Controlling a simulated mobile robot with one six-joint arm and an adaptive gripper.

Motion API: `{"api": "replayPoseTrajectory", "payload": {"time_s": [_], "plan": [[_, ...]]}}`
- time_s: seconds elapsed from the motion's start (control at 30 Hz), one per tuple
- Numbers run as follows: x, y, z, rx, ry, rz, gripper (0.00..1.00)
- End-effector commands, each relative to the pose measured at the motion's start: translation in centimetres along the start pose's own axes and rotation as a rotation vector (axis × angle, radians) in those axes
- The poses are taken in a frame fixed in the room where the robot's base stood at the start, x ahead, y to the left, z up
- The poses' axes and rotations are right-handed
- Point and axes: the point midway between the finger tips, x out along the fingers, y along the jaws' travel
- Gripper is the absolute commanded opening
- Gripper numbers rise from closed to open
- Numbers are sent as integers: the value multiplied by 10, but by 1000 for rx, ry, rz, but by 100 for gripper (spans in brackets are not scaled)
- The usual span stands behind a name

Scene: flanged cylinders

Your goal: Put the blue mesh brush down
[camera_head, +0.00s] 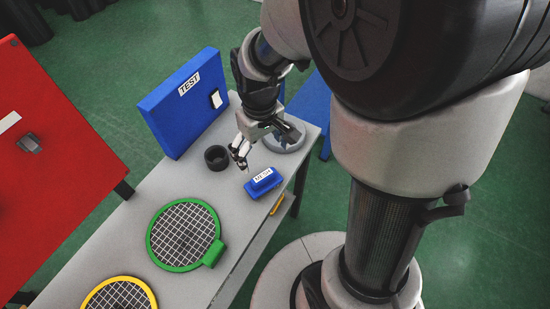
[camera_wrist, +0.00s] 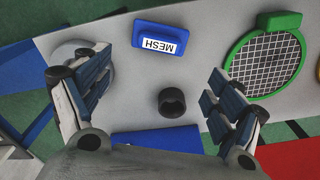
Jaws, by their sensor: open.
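The blue mesh brush (camera_head: 263,187), a blue block with a white label reading MESH, lies on the grey table near its front edge. It also shows in the wrist view (camera_wrist: 160,37), at the top between my fingers' directions and apart from them. My gripper (camera_head: 241,158) is above the table, behind the brush and beside the black ring. In the wrist view my gripper (camera_wrist: 160,95) has its fingers wide apart with nothing between them in its grasp.
A small black ring (camera_head: 216,158) stands on the table (camera_head: 172,185). A blue TEST panel (camera_head: 183,105) stands upright at the back. A green-rimmed mesh disc (camera_head: 218,251) and a yellow-rimmed one (camera_head: 150,289) lie at the left. A red panel (camera_head: 60,165) is beyond.

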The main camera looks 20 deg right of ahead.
Motion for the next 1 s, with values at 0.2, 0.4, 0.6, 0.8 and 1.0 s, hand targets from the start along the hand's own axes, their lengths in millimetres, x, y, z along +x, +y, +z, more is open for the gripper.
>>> {"api": "replayPoseTrajectory", "payload": {"time_s": [0.2, 0.4, 0.6, 0.8, 1.0], "plan": [[-80, -8, 40, 77, 146, 27, 86], [-127, -19, 91, 152, 272, 40, 86], [-144, -27, 126, 201, 353, 43, 86], [-146, -29, 135, 216, 374, 42, 86], [-146, -29, 135, 216, 373, 42, 86]]}}
